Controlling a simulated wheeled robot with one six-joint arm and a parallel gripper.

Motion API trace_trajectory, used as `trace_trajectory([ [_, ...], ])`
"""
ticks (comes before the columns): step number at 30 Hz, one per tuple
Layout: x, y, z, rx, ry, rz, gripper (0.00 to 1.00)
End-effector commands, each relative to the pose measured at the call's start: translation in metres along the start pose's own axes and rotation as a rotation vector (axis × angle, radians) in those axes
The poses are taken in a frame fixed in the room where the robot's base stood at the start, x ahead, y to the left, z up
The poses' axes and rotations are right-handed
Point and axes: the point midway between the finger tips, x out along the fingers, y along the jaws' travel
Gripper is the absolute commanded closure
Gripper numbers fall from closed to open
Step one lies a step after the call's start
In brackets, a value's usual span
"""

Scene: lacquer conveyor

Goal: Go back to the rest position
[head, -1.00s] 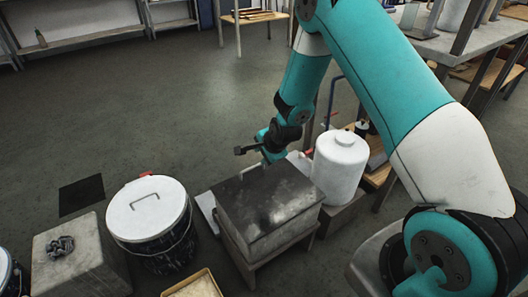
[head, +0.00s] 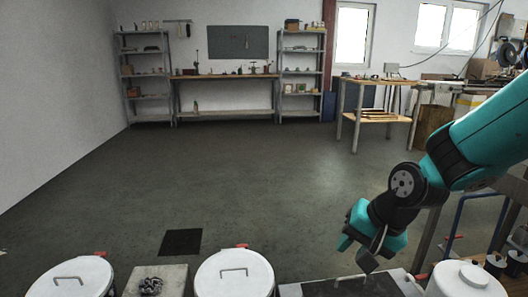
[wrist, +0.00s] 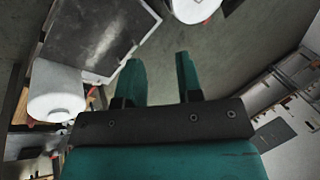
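My gripper (wrist: 160,80) shows in the wrist view with its two teal fingers apart and nothing between them. In the head view my gripper (head: 368,255) hangs above the dark-topped box (head: 350,288), clear of its lid as far as I can tell. The dark lid of that box also shows at the upper left of the wrist view (wrist: 95,35). The rest position itself is not marked in any view.
Open floor (head: 250,190) lies beyond, with a workbench (head: 225,78) and shelves at the back wall.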

Motion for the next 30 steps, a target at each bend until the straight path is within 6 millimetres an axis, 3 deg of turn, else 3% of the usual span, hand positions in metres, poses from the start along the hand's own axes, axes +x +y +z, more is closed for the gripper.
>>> trace_trajectory([
  [1,-0.023,-0.009,0.025,-0.127,-0.035,-0.009,0.67],
  [6,-0.074,-0.013,0.095,-0.497,-0.150,-0.025,0.67],
  [15,-0.130,0.010,0.185,-1.001,-0.292,-0.060,0.67],
  [26,-0.220,-0.034,0.166,-0.974,-0.290,-0.056,0.67],
  [30,-0.266,-0.055,0.160,-0.973,-0.290,-0.056,0.67],
])
